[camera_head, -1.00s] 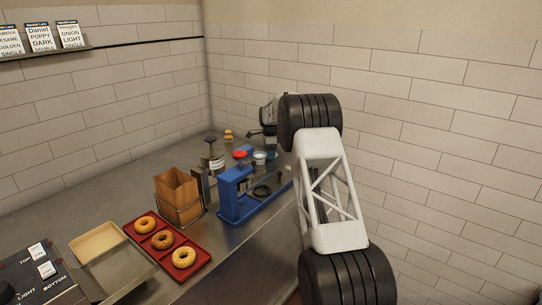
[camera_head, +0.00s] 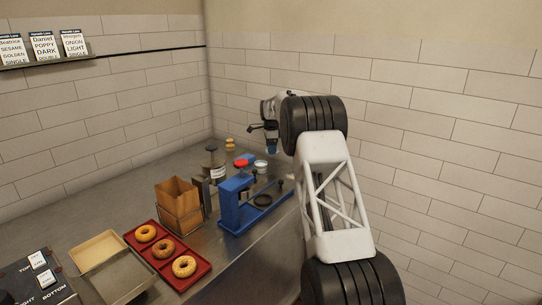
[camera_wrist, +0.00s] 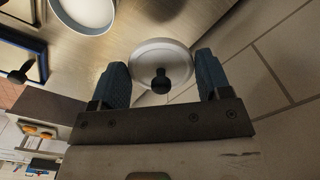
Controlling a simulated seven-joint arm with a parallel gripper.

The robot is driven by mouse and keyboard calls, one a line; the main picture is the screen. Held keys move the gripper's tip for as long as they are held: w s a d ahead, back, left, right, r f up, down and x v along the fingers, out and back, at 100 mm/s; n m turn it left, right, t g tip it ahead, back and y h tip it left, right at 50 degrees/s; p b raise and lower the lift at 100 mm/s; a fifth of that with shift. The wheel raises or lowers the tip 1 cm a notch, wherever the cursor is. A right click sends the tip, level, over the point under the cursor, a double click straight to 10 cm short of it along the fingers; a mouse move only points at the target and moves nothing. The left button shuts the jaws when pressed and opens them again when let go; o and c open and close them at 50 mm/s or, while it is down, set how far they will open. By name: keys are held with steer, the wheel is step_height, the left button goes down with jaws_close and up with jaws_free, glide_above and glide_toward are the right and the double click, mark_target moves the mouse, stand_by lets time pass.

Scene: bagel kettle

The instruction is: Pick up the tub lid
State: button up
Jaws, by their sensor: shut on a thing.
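The tub lid (camera_wrist: 148,52) is a pale round disc with a dark knob. In the wrist view it sits between the two blue fingers of my gripper (camera_wrist: 162,80), which is shut on it. A pale round vessel with a blue rim, probably this tub, shows at the top of the wrist view (camera_wrist: 88,10).
The tiled wall is close on the right.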

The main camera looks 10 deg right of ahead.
steer(key=shift+r, duration=1.4)
steer(key=shift+s+a+r+n, duration=0.25)
steer(key=shift+s+a+n, duration=0.45)
steer(key=shift+n, duration=0.5)
steer(key=s+a+r+n, duration=0.1)
steer(key=s+a+n, duration=0.3)
steer(key=n, duration=0.5)
steer(key=shift+s+a, duration=0.3)
steer(key=shift+s, duration=0.35)
steer(key=shift+f, duration=0.1)
steer(key=shift+f, duration=3.05)
steer(key=shift+f, duration=0.2)
